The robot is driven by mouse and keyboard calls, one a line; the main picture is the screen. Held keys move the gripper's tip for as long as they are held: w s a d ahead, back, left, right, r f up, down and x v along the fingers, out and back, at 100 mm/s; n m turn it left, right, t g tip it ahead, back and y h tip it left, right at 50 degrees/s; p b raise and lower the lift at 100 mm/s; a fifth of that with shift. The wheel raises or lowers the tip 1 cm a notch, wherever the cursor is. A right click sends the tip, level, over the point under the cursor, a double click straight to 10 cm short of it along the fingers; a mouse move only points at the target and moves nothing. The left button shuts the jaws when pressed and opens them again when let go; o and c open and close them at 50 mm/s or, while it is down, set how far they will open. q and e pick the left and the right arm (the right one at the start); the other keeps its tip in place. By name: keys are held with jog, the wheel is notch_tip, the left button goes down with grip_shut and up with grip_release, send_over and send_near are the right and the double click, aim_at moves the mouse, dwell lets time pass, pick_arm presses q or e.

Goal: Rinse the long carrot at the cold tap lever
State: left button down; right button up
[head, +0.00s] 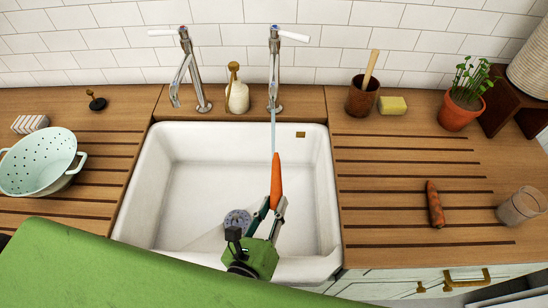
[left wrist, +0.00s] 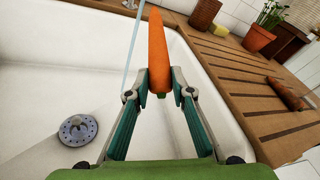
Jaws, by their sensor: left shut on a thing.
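In the left wrist view the carrot (left wrist: 158,55) sits between the fingertips of the left gripper (left wrist: 159,90). The right tap (head: 274,65) has a white-tipped lever pointing right, and a thin stream of water (head: 273,130) falls from it to about the carrot's upper tip. In the left wrist view the stream (left wrist: 135,45) passes just left of the carrot. My right gripper is not in view.
A second tap (head: 186,70) stands left of a soap bottle (head: 237,95). A shorter, dirty carrot (head: 435,203) lies on the right drainboard near a glass jar (head: 520,205). A pale colander (head: 40,160) stands at left.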

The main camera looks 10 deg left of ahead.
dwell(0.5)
pick_arm(q)
jog(key=s+d+r+p, duration=0.1)
jog(key=s+r, duration=0.3)
jog(key=shift+s+d, duration=0.25)
jog(key=shift+s, duration=0.15)
dwell(0.4)
